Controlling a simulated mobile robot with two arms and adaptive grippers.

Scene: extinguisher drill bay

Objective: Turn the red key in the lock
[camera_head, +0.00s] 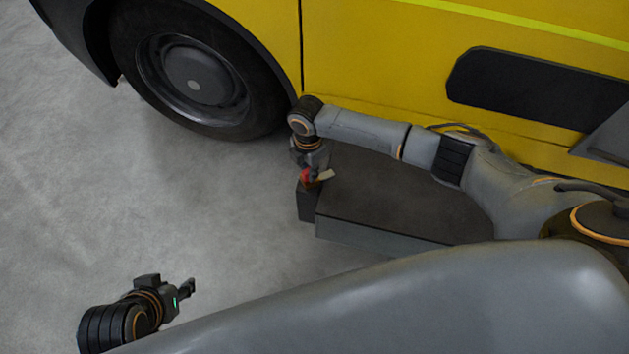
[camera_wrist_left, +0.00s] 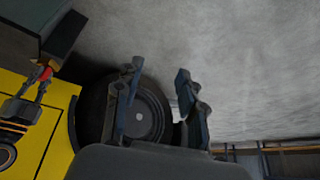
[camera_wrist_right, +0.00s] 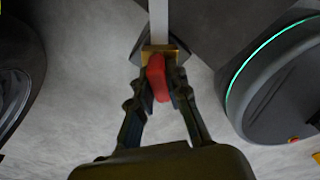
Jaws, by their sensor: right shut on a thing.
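The red key (camera_head: 306,177) is at the left end of a dark-topped box. My right gripper (camera_head: 309,167) comes down from above and is shut on it. In the right wrist view the red key (camera_wrist_right: 158,79) sits between the fingertips, against a brass-coloured piece (camera_wrist_right: 160,49), which may be the lock face. How far the key sits in the lock is hidden. The key also shows small in the left wrist view (camera_wrist_left: 43,74). My left gripper (camera_head: 189,288) is far from the key, at the lower left over the floor. Its fingers (camera_wrist_left: 158,95) are apart and empty.
The dark-topped box (camera_head: 390,190) stands on the grey floor against a yellow vehicle (camera_head: 400,60). The vehicle's black wheel (camera_head: 195,80) is left of my right gripper. The floor around my left gripper is clear.

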